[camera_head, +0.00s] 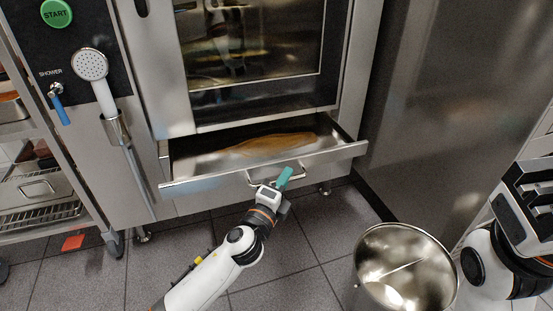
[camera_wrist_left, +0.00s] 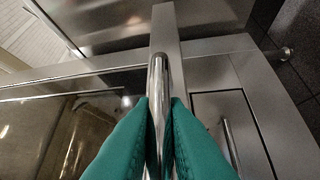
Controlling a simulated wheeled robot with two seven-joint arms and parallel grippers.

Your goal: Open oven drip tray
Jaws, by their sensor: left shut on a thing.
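The oven drip tray (camera_head: 222,179) is a wide steel drawer under the oven door. It is pulled out, and its inside with a brownish stain shows in the head view. My left gripper (camera_head: 282,180) has teal fingers and is at the tray's handle (camera_head: 300,184) on the front. In the left wrist view my left gripper (camera_wrist_left: 160,110) is shut on the handle bar (camera_wrist_left: 158,75), one finger on each side. My right arm shows at the right edge of the head view, and its gripper's fingers cannot be made out.
A shiny steel pot (camera_head: 405,270) stands on the floor right of my left arm. The oven (camera_head: 255,60) is above the tray. A shower head (camera_head: 91,66) hangs on its left. A rack (camera_head: 40,190) stands at left.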

